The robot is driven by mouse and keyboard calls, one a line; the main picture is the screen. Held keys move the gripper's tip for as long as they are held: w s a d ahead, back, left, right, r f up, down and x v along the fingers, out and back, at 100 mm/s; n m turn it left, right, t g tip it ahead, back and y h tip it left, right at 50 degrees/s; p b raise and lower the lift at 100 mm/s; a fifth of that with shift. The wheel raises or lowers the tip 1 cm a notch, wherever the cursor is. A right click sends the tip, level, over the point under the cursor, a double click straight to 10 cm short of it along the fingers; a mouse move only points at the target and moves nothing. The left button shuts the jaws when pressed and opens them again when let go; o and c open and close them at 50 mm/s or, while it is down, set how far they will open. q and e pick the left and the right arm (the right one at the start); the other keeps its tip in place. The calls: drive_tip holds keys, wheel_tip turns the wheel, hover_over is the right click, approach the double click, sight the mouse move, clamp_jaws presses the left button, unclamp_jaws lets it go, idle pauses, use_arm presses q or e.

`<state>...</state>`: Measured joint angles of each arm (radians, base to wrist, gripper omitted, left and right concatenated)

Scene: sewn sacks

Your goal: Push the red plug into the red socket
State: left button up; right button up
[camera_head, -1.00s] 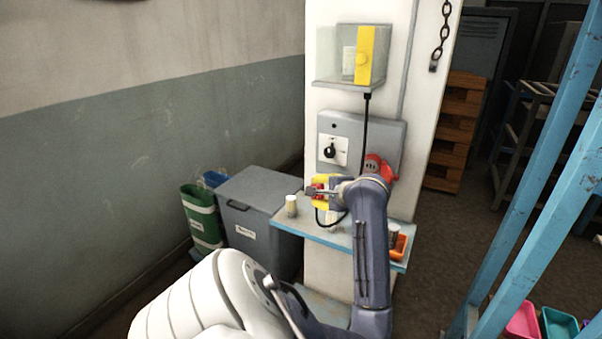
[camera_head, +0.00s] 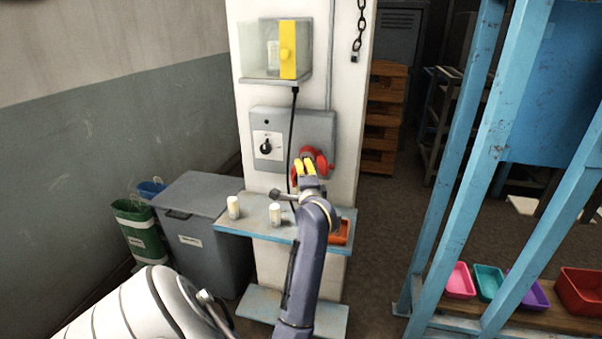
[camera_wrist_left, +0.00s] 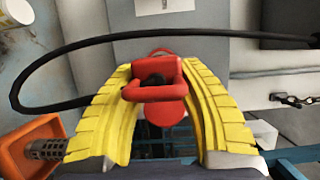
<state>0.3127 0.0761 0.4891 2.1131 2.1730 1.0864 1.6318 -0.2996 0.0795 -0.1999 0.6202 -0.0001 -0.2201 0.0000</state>
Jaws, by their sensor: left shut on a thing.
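The red socket (camera_head: 321,160) sits on the lower right of a grey panel on the white pillar in the head view. My left gripper (camera_head: 305,166), with yellow fingers, is right at the socket's left side and in front of it. It is shut on the red plug (camera_wrist_left: 163,112), which shows between the yellow fingers in the left wrist view. The red parts overlap there, so I cannot tell how far plug and socket are joined. The black cable (camera_wrist_left: 180,33) loops across the left wrist view. My right gripper is not in view.
The grey panel (camera_head: 296,125) carries a black rotary switch (camera_head: 266,146). Below is a blue-edged shelf (camera_head: 262,226) with two pale cylinders and an orange bin (camera_head: 341,232). A grey bin (camera_head: 205,235) stands left. A blue frame (camera_head: 470,150) rises at right.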

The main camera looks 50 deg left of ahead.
use_arm(q)
drive_tip(key=shift+w+a, duration=0.1)
idle(0.3)
drive_tip(key=shift+w+a, duration=0.8)
drive_tip(key=shift+w, duration=0.3)
drive_tip(key=shift+w+a, duration=0.8)
drive_tip(key=shift+w, duration=0.3)
drive_tip(key=shift+w+a, duration=0.35)
drive_tip(key=shift+w, duration=0.15)
idle(1.2)
drive_tip(key=o, duration=1.1)
drive_tip(key=v, duration=1.2)
drive_tip(key=shift+d, duration=0.1)
